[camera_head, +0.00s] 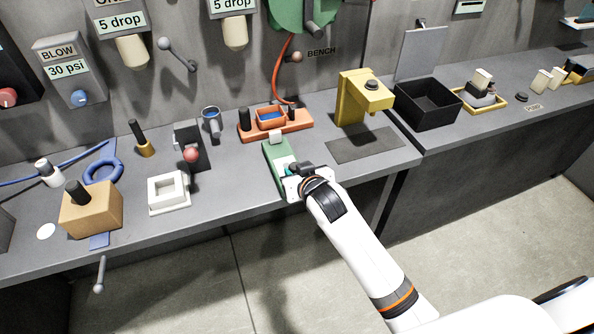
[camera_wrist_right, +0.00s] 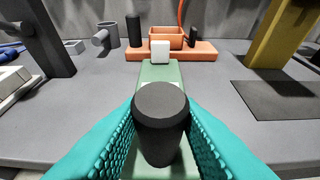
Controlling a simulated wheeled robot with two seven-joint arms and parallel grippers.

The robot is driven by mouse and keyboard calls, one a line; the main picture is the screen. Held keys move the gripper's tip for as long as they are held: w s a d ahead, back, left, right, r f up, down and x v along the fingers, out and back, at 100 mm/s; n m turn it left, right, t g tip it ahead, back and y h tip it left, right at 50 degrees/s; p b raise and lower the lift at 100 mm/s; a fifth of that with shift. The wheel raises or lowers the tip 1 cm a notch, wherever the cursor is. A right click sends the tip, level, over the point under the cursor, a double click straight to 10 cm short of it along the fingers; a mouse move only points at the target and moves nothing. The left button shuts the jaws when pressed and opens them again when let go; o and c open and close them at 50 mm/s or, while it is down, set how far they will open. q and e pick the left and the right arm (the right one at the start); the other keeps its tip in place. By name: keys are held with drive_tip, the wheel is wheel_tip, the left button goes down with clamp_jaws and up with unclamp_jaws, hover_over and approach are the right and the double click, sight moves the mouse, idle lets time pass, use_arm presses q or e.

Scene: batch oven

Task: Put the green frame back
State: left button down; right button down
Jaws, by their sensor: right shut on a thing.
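The green frame (camera_head: 271,152) is a long flat green piece with a pale block at its far end. It lies on the bench in front of the orange tray, its near end at the bench's front edge. It also shows in the right wrist view (camera_wrist_right: 160,73). My right gripper (camera_head: 299,176) is at the near end of the frame. In the right wrist view its teal fingers (camera_wrist_right: 160,140) are shut on a dark upright knob (camera_wrist_right: 161,108) that stands over the frame. The gripper hides part of the near end. My left gripper is not in view.
An orange tray (camera_head: 298,126) with an orange bin stands just behind the frame. A yellow press (camera_head: 352,100) and a dark mat (camera_head: 364,145) are to the right. A white square frame (camera_head: 168,192) and a black stand with a red ball (camera_head: 191,146) are to the left.

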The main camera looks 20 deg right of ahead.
drive_tip(key=c, duration=1.1)
unclamp_jaws()
drive_tip(key=shift+f, duration=0.1)
drive_tip(key=shift+o, duration=0.2)
